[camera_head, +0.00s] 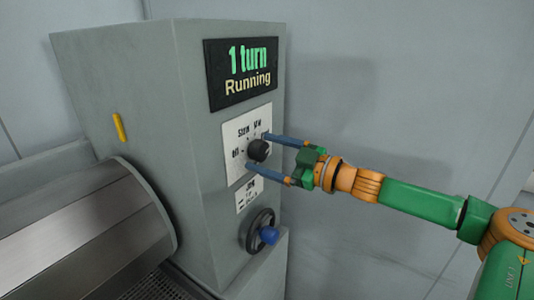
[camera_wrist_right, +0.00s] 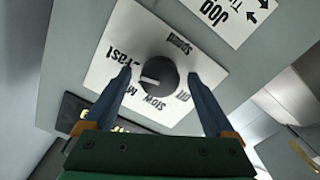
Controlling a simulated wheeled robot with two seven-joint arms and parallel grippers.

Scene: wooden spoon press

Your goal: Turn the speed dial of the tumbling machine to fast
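The black speed dial (camera_head: 261,151) sits on a white label plate (camera_head: 236,139) on the machine's grey cabinet (camera_head: 170,150). In the wrist view the dial (camera_wrist_right: 166,66) shows a pale pointer mark aimed left, near the medium and fast labels; I cannot tell exactly which. Printing for off, slow and speed also shows there. My right gripper (camera_head: 259,150) is open, with one blue finger on each side of the dial. In the wrist view gaps show between the fingers (camera_wrist_right: 159,78) and the dial. My left gripper is out of view.
A black display (camera_head: 243,74) above the dial reads "1 turn Running". A black handwheel with a blue knob (camera_head: 269,236) is below. A metal drum (camera_head: 80,230) is at lower left, and a yellow handle (camera_head: 119,128) is on the cabinet side. The wall at right is bare.

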